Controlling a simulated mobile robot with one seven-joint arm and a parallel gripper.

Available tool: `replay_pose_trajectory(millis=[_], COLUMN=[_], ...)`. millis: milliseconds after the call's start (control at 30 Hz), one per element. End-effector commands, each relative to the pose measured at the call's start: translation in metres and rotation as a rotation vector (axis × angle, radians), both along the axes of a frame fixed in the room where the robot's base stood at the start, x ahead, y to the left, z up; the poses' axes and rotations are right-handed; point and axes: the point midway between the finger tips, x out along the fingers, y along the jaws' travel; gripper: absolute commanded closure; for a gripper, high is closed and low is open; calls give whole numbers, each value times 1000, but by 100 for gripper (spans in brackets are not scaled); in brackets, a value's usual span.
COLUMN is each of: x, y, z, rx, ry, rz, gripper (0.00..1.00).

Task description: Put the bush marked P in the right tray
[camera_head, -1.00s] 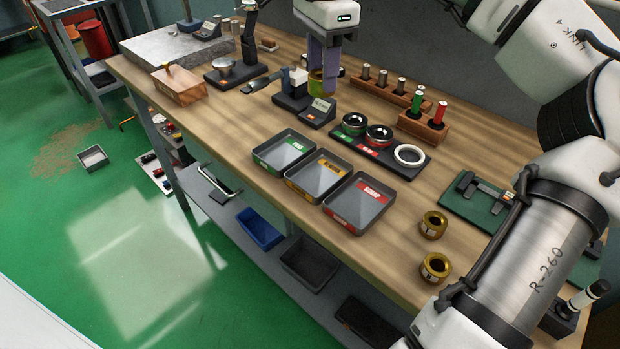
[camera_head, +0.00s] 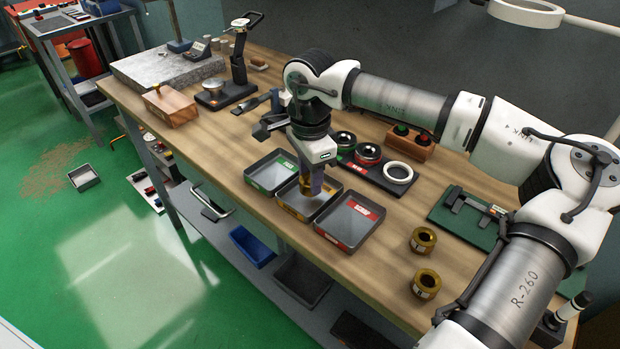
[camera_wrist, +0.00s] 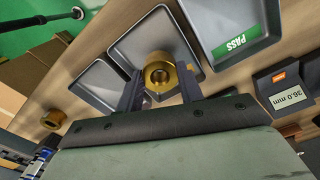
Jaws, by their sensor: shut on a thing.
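My gripper (camera_head: 306,190) is shut on a brass bush (camera_wrist: 158,72), seen between the two fingers (camera_wrist: 158,88) in the wrist view. It is over the middle tray (camera_head: 290,206), which has a yellow label. I cannot tell whether the bush touches the tray floor. No letter on it is readable. The green-labelled tray (camera_head: 256,185) is to the left and reads PASS in the wrist view (camera_wrist: 235,42). The red-labelled tray (camera_head: 335,240) is to the right. Both look empty. Two more brass bushes (camera_head: 423,240) (camera_head: 426,285) stand on the bench, their marks too small to read.
Behind the trays are a dark rack with ring gauges (camera_head: 368,154) and a white ring (camera_head: 398,172). A display (camera_wrist: 287,94) reads 36.0 mm in the wrist view. Bare bench lies between the red-labelled tray and the loose bushes.

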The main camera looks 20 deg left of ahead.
Motion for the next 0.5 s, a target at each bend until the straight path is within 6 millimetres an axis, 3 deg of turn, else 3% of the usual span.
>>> replay_pose_trajectory(millis=[133, 500], x=[0, 0], y=[0, 0], z=[-18, -24], rx=[1, 1], ry=[0, -1], rz=[1, 0], gripper=[96, 96])
